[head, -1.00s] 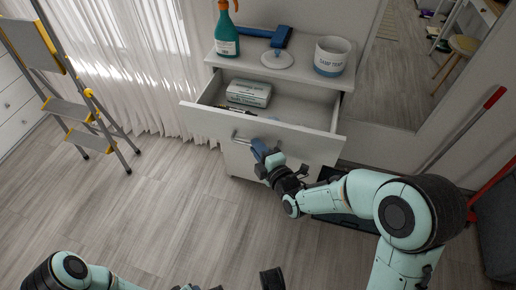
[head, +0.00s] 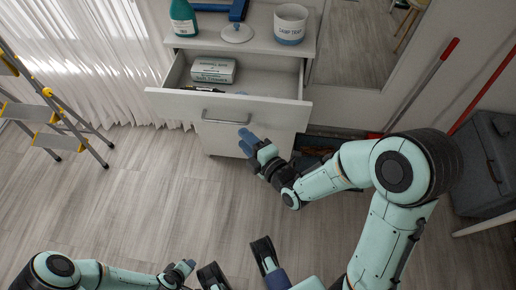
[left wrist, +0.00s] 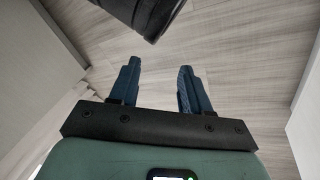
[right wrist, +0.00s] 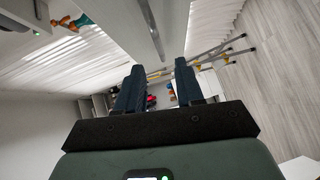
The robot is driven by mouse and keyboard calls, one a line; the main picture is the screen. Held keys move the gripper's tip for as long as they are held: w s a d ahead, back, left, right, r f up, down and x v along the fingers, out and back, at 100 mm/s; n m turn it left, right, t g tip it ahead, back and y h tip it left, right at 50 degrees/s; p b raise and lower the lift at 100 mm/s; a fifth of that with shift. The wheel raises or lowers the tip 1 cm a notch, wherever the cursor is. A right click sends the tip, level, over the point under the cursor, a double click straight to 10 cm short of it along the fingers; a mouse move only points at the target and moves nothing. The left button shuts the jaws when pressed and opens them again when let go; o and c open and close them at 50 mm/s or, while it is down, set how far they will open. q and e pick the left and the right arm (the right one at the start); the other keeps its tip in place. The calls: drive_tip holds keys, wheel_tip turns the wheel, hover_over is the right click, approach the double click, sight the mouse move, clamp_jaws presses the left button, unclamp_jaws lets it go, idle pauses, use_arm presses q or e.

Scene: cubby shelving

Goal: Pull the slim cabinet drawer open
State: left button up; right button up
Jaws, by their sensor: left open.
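The slim white cabinet (head: 262,28) stands at top centre in the head view. Its top drawer (head: 282,111) is pulled well out, with its inside showing. The drawer's metal bar handle (head: 212,118) is on its front. My right gripper (head: 244,143) is below and right of the handle, apart from it and empty; its spread fingers also show in the right wrist view (right wrist: 158,92). My left gripper (head: 182,271) is low in the head view, far from the cabinet. Its fingers are apart with nothing between them in the left wrist view (left wrist: 157,92).
A tissue box (head: 214,69) and small items lie in the drawer. A teal bottle (head: 183,18), a blue tool (head: 237,10) and a white-and-blue pot (head: 290,24) stand on top. A stepladder (head: 50,115) is at left, a dark grey bin (head: 487,165) at right. Floor in front is clear.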

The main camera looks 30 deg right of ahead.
use_arm(q)
drive_tip(key=s+d+r+m+g+h+p, duration=0.1)
drive_tip(key=s+d+r+g+p, duration=0.3)
drive_tip(key=s+r+p, duration=0.8)
drive_tip(key=shift+d+r+h, duration=0.35)
drive_tip(key=shift+r+h, duration=0.05)
drive_tip(key=shift+r, duration=0.1)
use_arm(e)
drive_tip(key=shift+v, duration=2.5)
drive_tip(key=shift+r, duration=0.1)
